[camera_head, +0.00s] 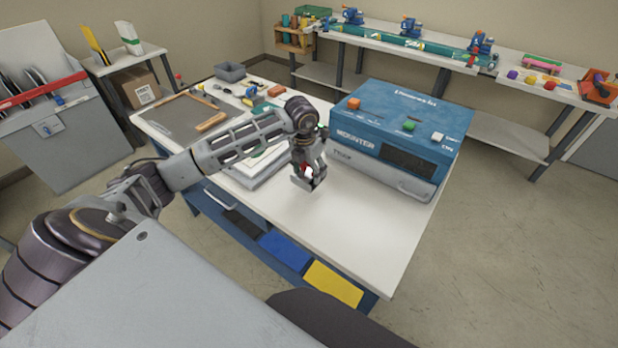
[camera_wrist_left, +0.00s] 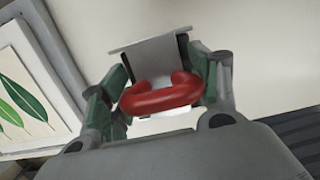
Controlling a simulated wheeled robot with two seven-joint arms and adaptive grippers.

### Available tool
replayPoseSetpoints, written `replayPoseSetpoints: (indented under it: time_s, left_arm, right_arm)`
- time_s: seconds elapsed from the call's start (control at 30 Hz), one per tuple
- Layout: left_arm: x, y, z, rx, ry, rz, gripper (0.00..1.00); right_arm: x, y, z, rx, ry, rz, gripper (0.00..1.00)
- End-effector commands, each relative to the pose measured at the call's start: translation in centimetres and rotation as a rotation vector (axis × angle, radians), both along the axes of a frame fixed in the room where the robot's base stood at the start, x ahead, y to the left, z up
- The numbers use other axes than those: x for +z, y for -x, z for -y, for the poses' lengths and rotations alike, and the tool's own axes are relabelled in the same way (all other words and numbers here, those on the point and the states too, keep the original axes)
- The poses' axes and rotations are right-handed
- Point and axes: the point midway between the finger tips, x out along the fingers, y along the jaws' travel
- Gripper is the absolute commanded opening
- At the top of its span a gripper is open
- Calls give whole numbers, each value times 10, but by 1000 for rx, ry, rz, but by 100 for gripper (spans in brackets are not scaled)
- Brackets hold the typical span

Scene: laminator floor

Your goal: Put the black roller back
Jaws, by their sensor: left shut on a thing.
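My left gripper (camera_head: 312,180) is over the white tabletop, in front of the blue mounter machine (camera_head: 400,135). In the left wrist view, its fingers are shut on a red curved handle (camera_wrist_left: 162,95), with a pale grey flat piece (camera_wrist_left: 150,55) beyond it. In the head view only a small red patch of the held thing shows at the fingers. I cannot tell whether it touches the table. I cannot make out a black roller for certain in either view. My right gripper is not in view.
The worktable (camera_head: 370,240) is clear at its front right. A framed leaf print (camera_wrist_left: 25,95) lies beside the gripper. Behind my arm are a grey board (camera_head: 185,115) and a grey bin (camera_head: 230,72). A long bench (camera_head: 515,70) with a teal tube stands at the back.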

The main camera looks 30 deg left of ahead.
Motion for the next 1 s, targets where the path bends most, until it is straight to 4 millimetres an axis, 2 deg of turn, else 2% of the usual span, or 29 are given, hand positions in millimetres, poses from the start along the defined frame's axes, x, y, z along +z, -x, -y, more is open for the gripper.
replayPoseSetpoints:
  time_s: [0.2,0.6,1.0]
  left_arm:
    - [-2,0,0,0,0,0,36]
    - [-36,0,0,0,1,0,36]
    - [-39,0,0,0,0,1,36]
  right_arm:
    - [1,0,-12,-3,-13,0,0]
    - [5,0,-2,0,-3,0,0]
    - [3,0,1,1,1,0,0]
